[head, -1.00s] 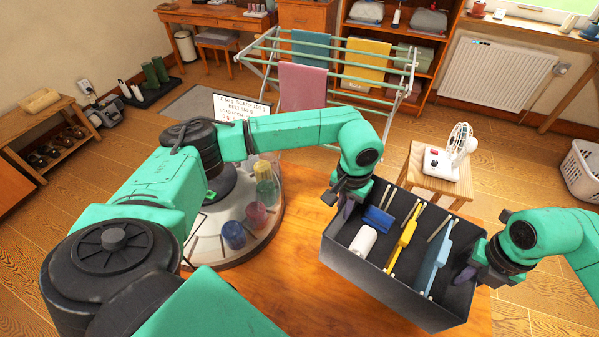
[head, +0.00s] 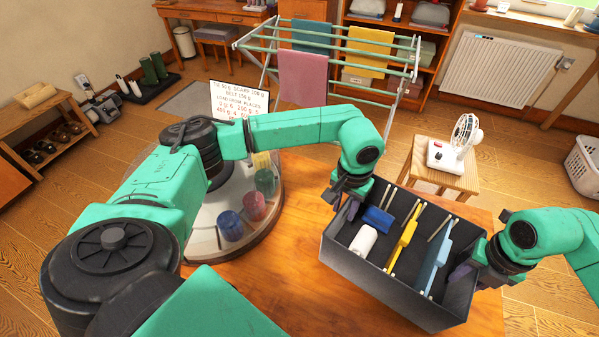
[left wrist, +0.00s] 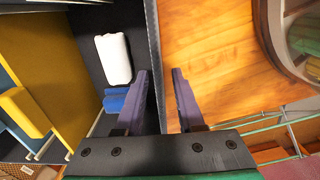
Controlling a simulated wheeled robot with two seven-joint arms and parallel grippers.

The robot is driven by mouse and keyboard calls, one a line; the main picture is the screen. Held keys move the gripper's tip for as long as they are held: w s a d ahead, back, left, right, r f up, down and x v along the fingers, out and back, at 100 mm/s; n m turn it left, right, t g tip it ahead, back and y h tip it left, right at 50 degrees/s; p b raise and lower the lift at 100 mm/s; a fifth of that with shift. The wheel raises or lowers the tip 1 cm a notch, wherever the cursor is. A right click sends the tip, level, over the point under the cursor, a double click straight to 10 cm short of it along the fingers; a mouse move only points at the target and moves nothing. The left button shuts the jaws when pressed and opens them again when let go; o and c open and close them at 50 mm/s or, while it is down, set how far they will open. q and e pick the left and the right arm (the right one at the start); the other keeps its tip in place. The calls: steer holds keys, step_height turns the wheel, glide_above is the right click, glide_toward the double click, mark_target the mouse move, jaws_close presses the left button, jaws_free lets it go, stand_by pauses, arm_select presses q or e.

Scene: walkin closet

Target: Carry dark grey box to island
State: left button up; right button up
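The dark grey box (head: 385,292) is open-topped and sits between my two grippers in the head view, over the right part of a wooden top (head: 300,205), probably the island. It holds a white roll, a blue piece, and yellow and light blue dividers. My left gripper (head: 347,205) is at its left wall. In the left wrist view, the fingers of the left gripper (left wrist: 160,85) straddle that wall, one inside and one outside. My right gripper (head: 465,272) is at the right wall, its fingertips partly hidden. I cannot tell the gap under the box.
A round clear-covered stand (head: 262,232) with coloured cups stands left on the wooden top, partly behind my left arm. A sign (head: 240,100) stands behind it. A stool (head: 440,178) with a fan is beyond the box; a drying rack (head: 330,60) stands behind.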

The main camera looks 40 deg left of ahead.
arm_select(q)
step_height(320, 180, up, 11)
steer(key=shift+r, duration=0.3)
arm_select(e)
steer(key=shift+r, duration=0.1)
step_height(320, 180, up, 12)
steer(key=shift+f, duration=0.1)
